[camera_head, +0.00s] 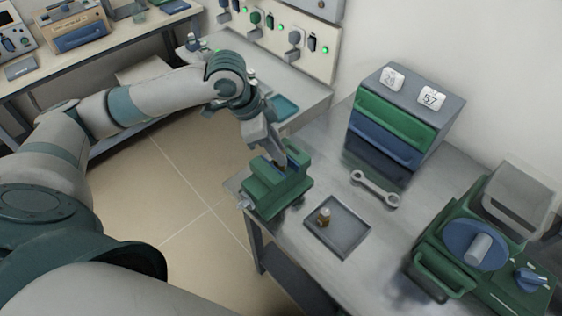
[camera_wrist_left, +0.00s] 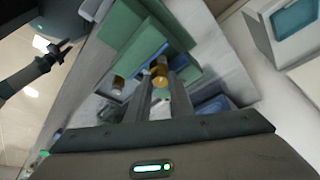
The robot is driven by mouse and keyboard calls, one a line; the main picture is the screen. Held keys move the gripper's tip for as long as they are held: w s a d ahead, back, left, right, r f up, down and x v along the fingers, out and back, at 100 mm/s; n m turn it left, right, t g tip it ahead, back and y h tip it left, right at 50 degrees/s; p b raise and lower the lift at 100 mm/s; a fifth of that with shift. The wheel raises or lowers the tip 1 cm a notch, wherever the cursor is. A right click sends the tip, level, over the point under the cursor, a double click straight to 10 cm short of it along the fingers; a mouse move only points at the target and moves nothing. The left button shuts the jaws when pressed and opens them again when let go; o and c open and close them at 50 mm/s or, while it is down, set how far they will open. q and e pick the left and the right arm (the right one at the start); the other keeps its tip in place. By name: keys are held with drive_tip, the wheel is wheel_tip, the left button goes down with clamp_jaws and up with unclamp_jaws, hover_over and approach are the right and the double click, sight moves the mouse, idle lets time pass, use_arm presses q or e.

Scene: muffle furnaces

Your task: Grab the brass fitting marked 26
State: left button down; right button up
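A brass fitting (camera_wrist_left: 160,73) sits at the blue-lined jaws of a green vise (camera_head: 272,190), which also shows in the left wrist view (camera_wrist_left: 130,28). My left gripper (camera_head: 283,158) points down over the vise. In the left wrist view its two fingers stand a little apart, with the fitting at their tips; whether they press on it I cannot tell. A second brass fitting (camera_head: 324,217) with a pale top stands in a grey tray (camera_head: 350,248) and shows in the left wrist view (camera_wrist_left: 118,82). No mark is legible on either fitting.
A drawer cabinet (camera_head: 420,128) carries two number cards, one reading 57. A wrench (camera_head: 375,189) lies before it. A green machine with a blue disc (camera_head: 474,245) stands at the right. A wall panel (camera_head: 285,42) is at the back.

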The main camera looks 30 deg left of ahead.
drive_tip(key=shift+a, duration=0.15)
